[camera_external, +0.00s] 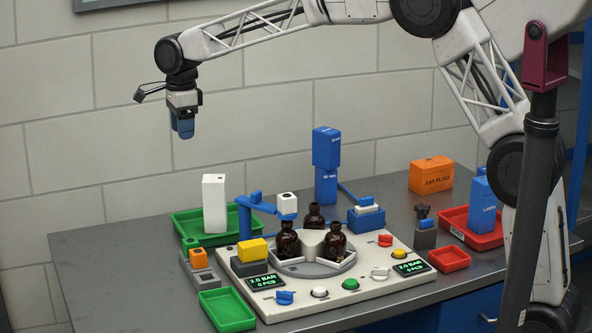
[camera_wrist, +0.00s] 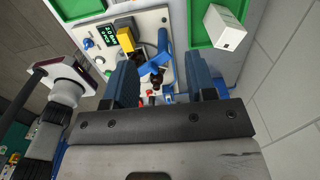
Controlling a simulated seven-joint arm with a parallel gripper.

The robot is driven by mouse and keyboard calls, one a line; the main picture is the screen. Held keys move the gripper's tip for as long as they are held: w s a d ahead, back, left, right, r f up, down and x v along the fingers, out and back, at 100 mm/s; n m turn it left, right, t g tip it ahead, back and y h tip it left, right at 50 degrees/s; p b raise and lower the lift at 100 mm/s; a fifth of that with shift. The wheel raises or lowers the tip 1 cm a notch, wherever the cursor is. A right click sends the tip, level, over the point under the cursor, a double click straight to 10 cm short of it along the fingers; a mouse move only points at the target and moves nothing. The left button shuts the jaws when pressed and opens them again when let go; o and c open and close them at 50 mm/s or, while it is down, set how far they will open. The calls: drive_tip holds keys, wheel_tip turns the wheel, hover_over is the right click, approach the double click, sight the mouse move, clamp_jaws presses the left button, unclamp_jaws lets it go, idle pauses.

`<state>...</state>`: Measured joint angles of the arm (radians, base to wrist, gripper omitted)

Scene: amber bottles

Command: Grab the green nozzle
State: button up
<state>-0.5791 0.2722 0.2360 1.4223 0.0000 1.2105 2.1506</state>
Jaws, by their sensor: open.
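Small parts below are partly hidden by the fingers and palm.
Amber bottles (camera_external: 335,243) stand on a round turntable (camera_external: 318,268). A blue arm fixture (camera_external: 250,205), a white box (camera_external: 214,203) and a tall blue block (camera_external: 326,148) rise around it. Red trays (camera_external: 450,259) are at the right. The table's left end (camera_external: 110,262) is clear.

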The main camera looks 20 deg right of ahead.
hover_over(190, 241)
wheel_tip(190, 241, down, 23)
drive_tip(key=shift+s+a+f, duration=0.1)
drive_tip(key=shift+f, duration=0.1)
drive_tip(key=shift+f, duration=1.3)
drive_tip(key=shift+f, duration=2.6)
drive_tip(key=c, duration=0.7)
drive_tip(key=shift+r, duration=0.15)
